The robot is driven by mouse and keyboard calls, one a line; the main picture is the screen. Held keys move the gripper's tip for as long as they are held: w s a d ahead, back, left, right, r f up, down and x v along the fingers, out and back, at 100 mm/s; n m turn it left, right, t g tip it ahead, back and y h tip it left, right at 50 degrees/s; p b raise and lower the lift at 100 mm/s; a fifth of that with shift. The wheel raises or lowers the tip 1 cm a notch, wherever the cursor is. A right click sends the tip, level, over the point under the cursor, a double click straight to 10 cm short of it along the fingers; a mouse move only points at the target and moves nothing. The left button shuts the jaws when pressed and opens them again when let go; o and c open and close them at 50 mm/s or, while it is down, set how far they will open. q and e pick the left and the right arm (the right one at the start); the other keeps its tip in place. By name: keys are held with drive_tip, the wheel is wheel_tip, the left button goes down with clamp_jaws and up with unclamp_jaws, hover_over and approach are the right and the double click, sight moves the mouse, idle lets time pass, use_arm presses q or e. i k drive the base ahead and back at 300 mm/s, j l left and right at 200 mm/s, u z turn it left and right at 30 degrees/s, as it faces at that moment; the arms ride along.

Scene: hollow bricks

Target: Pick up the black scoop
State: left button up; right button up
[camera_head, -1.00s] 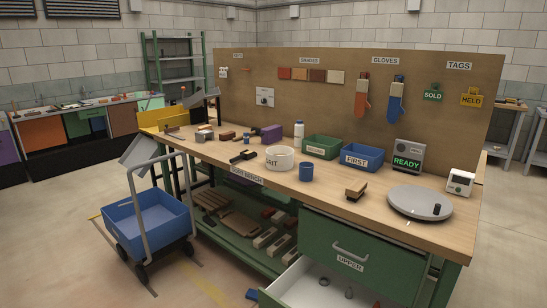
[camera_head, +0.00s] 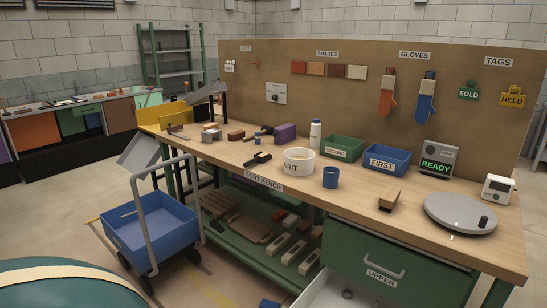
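A black object (camera_head: 257,160) that looks like the scoop lies on the wooden bench top (camera_head: 345,203), near its front edge. It is just left of the white tub labelled GRIT (camera_head: 298,160); at this size I cannot tell whether they touch. Its exact shape is hard to make out. Neither of my grippers shows in the head view.
A blue cart (camera_head: 150,232) with a grey handle stands on the floor left of the bench. A green drawer labelled UPPER (camera_head: 395,262) is at front right, with an open white drawer (camera_head: 345,297) below. A teal rounded thing (camera_head: 60,287) fills the lower left corner.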

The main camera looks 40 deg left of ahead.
sight(257, 160)
drive_tip(key=j+z, duration=0.3)
drive_tip(key=j, duration=1.85)
drive_tip(key=j+z, duration=0.1)
drive_tip(key=j, duration=0.95)
